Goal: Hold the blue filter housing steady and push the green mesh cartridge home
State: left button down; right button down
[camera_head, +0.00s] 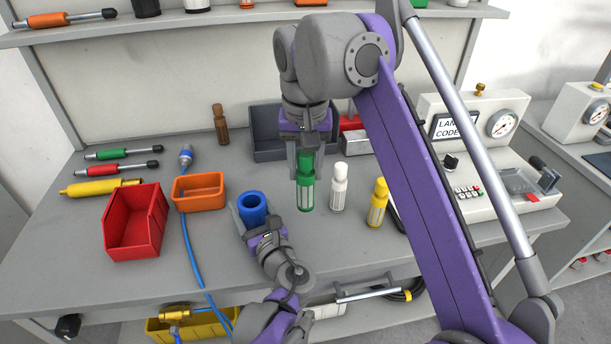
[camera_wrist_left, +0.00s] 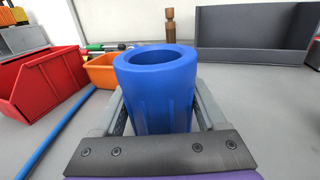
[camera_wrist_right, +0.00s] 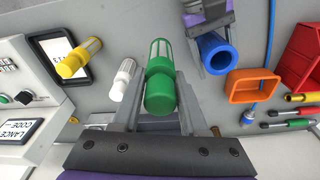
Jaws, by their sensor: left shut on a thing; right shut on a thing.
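The blue filter housing (camera_head: 253,207) stands upright on the bench with its round opening facing up. My left gripper (camera_head: 252,218) is shut on it; the left wrist view shows the housing (camera_wrist_left: 157,90) between both fingers (camera_wrist_left: 160,118). The green mesh cartridge (camera_head: 306,185) hangs upright in my right gripper (camera_head: 306,160), to the right of the housing and apart from it. In the right wrist view the cartridge (camera_wrist_right: 160,80) sits between the two fingers (camera_wrist_right: 158,112). Whether its lower end touches the bench is unclear.
A white cartridge (camera_head: 338,190) and a yellow cartridge (camera_head: 377,203) stand just right of the green one. A red bin (camera_head: 135,222) and an orange bin (camera_head: 198,191) are to the left, with a blue hose (camera_head: 190,250). A grey tray (camera_head: 265,135) is behind.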

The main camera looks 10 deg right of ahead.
pick_arm(q)
grip_release()
jog(key=shift+s, duration=0.1)
jog(key=v, duration=1.2)
jog(key=shift+r, duration=0.1)
